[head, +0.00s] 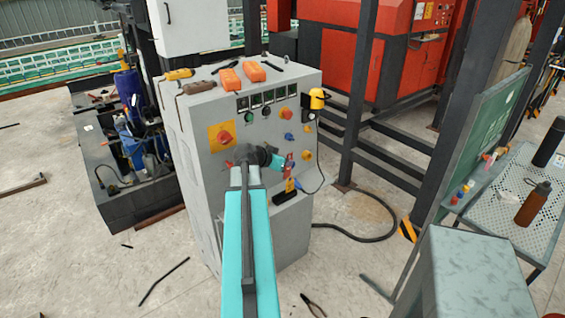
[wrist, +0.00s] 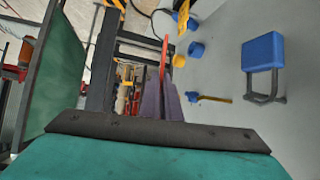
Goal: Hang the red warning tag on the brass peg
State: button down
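The red warning tag shows edge-on as a thin red strip in the wrist view (wrist: 165,55) and as a small red patch in the head view (head: 291,158). My gripper's dark fingers (wrist: 162,103) are closed around its near end, and it sticks out beyond them. In the head view my gripper (head: 284,163) is in front of the grey cabinet's face. A thin yellow rod with a blue end (wrist: 216,98) stands out from the panel, right of the fingers in the wrist view. It looks like the brass peg. The tag is apart from it.
The grey cabinet (head: 205,120) carries knobs and a yellow device (head: 317,98). A blue padlock-like piece (wrist: 263,52) is on the panel. Dark posts (head: 357,100), a green board (head: 486,125) and a perforated table (head: 490,205) stand to the right.

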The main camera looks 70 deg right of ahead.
jog(key=shift+w, duration=0.25)
jog(key=w+d+f+p, duration=0.1)
jog(key=w+d, duration=0.4)
jog(key=w, duration=0.3)
jog(key=shift+f, duration=0.15)
dwell(1.7)
jog(key=shift+d, duration=0.15)
dwell(0.8)
jog(key=c, duration=1.9)
grip_release()
jog(key=shift+w, duration=0.1)
